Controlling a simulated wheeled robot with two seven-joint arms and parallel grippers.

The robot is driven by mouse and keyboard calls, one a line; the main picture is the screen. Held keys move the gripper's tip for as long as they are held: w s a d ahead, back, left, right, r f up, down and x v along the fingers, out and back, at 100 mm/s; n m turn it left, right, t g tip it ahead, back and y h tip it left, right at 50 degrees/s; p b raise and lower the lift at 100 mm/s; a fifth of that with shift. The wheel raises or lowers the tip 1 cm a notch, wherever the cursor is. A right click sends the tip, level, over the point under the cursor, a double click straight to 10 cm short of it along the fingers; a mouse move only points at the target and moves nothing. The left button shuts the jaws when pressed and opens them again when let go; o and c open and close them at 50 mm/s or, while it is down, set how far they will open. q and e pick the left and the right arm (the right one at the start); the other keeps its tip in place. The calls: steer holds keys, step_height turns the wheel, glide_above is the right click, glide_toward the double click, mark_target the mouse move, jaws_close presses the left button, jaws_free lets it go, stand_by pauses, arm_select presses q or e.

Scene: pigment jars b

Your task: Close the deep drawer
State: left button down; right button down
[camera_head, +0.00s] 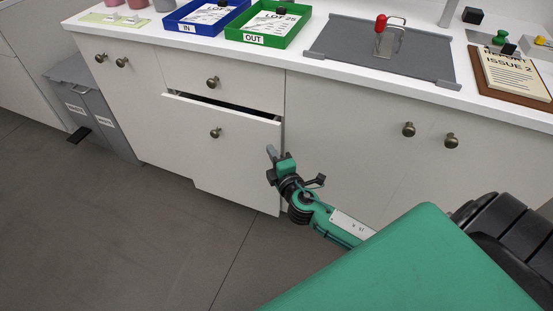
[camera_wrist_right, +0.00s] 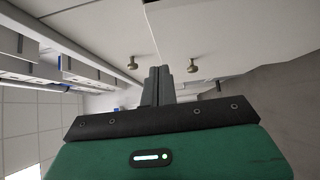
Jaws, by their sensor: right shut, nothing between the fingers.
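The deep drawer (camera_head: 225,155) is the tall white lower front with a round bronze knob (camera_head: 215,132). It stands a little open, with a dark gap along its top edge. In the right wrist view its front (camera_wrist_right: 230,30) fills the upper right, with its knob (camera_wrist_right: 192,65) beyond the fingers. My right gripper (camera_head: 271,153) is in front of the drawer's right edge, fingers pointing toward the cabinet. Its fingers (camera_wrist_right: 158,85) are shut with nothing between them. I cannot tell whether they touch the front. My left gripper is not in view.
The shallow drawer above (camera_head: 212,83) is shut. The cabinet doors to the right (camera_head: 345,135) are shut, with knobs (camera_head: 408,129). A grey bin (camera_head: 90,105) stands at the left. The counter carries a blue tray (camera_head: 186,28) and a green tray (camera_head: 256,40). The floor ahead (camera_head: 150,235) is clear.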

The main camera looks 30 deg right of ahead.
mark_target(280, 127)
steer(key=w+d, duration=0.1)
steer(key=w, duration=0.1)
steer(key=w+d, duration=0.1)
steer(key=w, duration=0.1)
steer(key=w+d, duration=0.1)
steer(key=w, duration=0.1)
steer(key=shift+w, duration=0.35)
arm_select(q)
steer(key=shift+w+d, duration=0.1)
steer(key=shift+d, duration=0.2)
arm_select(e)
steer(key=shift+w+d, duration=0.35)
steer(key=shift+d, duration=0.05)
